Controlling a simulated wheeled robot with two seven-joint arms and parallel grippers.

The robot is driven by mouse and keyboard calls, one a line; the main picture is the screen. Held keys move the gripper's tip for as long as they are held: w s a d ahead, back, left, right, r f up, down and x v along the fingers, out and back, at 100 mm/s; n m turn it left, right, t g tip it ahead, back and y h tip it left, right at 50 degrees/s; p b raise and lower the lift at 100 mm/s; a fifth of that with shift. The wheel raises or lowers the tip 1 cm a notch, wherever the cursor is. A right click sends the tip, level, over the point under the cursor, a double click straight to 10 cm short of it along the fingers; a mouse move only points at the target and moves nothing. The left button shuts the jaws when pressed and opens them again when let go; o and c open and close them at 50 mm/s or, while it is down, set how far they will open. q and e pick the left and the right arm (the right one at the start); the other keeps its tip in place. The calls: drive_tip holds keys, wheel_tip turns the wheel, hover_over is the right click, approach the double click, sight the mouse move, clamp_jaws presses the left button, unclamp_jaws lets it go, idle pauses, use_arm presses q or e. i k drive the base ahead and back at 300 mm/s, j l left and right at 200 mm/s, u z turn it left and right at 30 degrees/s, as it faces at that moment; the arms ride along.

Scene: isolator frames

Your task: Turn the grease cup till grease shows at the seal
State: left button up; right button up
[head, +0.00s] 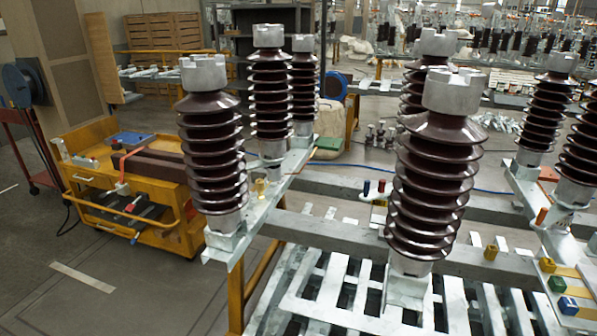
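No part that I can surely name as the grease cup shows in the head view. Small brass-coloured fittings sit on the steel frames: one fitting (490,252) at the right of the near insulator, another fitting (547,265) on the right rail, and a third fitting (261,186) beside the left insulators. They are too small to tell whether one is a cup. No seal and no grease can be made out. Neither of my grippers is in view.
A large brown ribbed insulator (433,180) stands on the slatted metal frame (300,308) in front. Another insulator (211,150) stands on the left rail. A yellow tool cart (150,237) is at the left. Floor (60,250) is clear at lower left.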

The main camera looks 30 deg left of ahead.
sight(259, 183)
drive_tip(key=i+j+z, duration=0.1)
drive_tip(key=j+z, duration=0.15)
drive_tip(key=j, duration=0.85)
drive_tip(key=j+z, duration=0.2)
drive_tip(key=j, duration=0.95)
drive_tip(key=k+j+z, duration=0.1)
drive_tip(key=j+z, duration=0.15)
drive_tip(key=j, duration=0.85)
